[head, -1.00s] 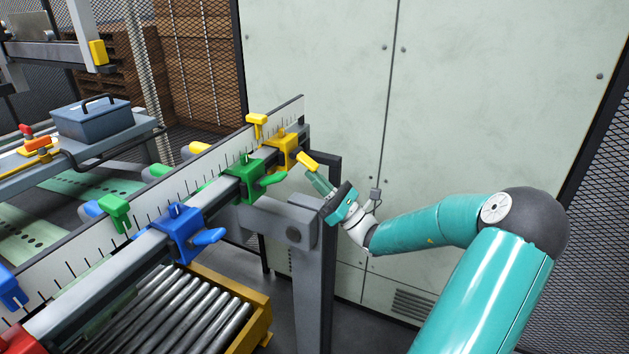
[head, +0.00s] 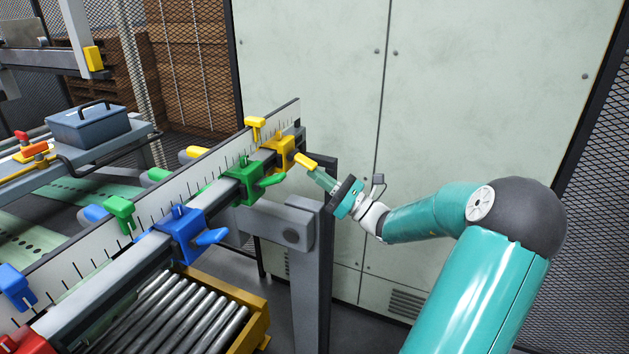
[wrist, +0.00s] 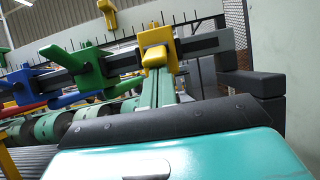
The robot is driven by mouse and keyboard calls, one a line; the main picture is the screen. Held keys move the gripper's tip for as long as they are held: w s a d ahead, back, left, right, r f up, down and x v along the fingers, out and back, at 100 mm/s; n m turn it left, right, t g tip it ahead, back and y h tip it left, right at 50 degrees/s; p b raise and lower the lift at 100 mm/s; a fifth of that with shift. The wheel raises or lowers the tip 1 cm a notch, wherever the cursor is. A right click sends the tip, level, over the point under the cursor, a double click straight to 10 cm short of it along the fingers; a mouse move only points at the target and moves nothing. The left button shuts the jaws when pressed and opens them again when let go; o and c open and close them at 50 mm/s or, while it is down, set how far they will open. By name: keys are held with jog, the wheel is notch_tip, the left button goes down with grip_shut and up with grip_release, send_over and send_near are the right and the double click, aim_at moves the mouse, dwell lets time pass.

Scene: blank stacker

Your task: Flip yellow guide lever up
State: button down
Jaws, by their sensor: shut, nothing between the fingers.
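The yellow guide block (head: 281,152) sits on the grey rail near its far end. Its yellow lever (head: 306,160) sticks out to the right and slightly down. My gripper (head: 318,174) is shut and empty, with its fingertips right at or just below the lever's outer end; I cannot tell whether they touch. In the wrist view, my gripper's green fingers (wrist: 159,85) point at the yellow lever (wrist: 155,56), which overlaps their tips. The yellow block (wrist: 156,37) shows behind it.
Green (head: 245,180) and blue (head: 184,233) guide blocks with their own levers sit nearer on the same rail. A grey post (head: 312,260) stands under the rail beside my gripper. A pale cabinet (head: 310,60) stands behind; the space right of the post is open.

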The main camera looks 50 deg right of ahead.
aim_at(312, 165)
jog(key=r+g, duration=0.1)
jog(key=s+r+g, duration=0.1)
jog(key=g, duration=0.1)
jog(key=shift+a+r+h, duration=0.15)
jog(key=shift+r+h, duration=0.05)
jog(key=shift+h, duration=0.1)
jog(key=shift+a+r+g, duration=0.1)
jog(key=shift+r+g, duration=0.2)
jog(key=shift+g, duration=0.2)
jog(key=shift+s+d+r+g+h, duration=0.1)
jog(key=shift+d+r+g+h, duration=0.1)
jog(key=shift+r+g+h, duration=0.65)
jog(key=shift+r+g, duration=0.3)
jog(key=shift+g, duration=0.4)
jog(key=shift+r+g+h, duration=0.15)
jog(key=shift+r+g, duration=0.3)
jog(key=shift+g, duration=0.4)
jog(key=shift+f, duration=0.1)
